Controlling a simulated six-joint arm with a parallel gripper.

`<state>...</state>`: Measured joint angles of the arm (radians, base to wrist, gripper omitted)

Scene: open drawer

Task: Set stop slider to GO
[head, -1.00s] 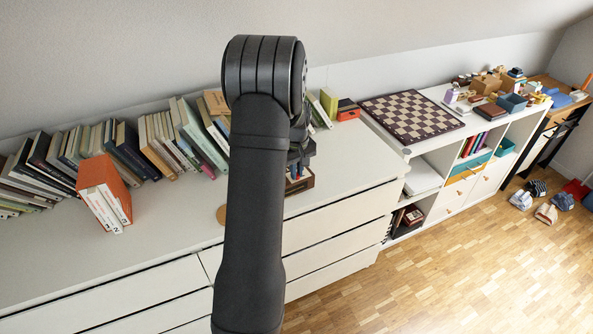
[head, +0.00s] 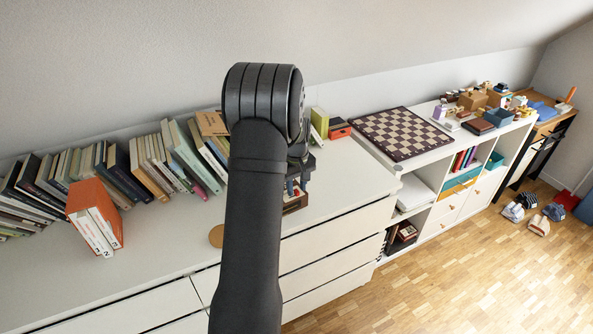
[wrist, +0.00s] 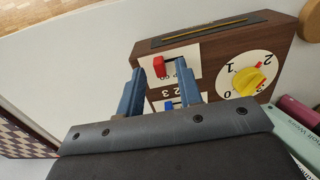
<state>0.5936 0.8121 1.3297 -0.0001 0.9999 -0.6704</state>
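A dark wooden box (wrist: 225,47) fills the upper part of the wrist view, seen upside down. A red slider knob (wrist: 159,66) sits in a slot on its white plate (wrist: 190,58), whose lettering is partly hidden by a finger. My gripper (wrist: 160,74) is open, its two blue fingers on either side of the red knob with gaps visible; contact cannot be told. A blue knob (wrist: 169,105) and a yellow dial (wrist: 248,82) are on the same face. In the head view my arm hides most of the box (head: 296,205).
A round wooden disc (head: 216,236) lies beside my arm. A chessboard (head: 402,133) lies at right. The dresser top (head: 150,255) is bare in front.

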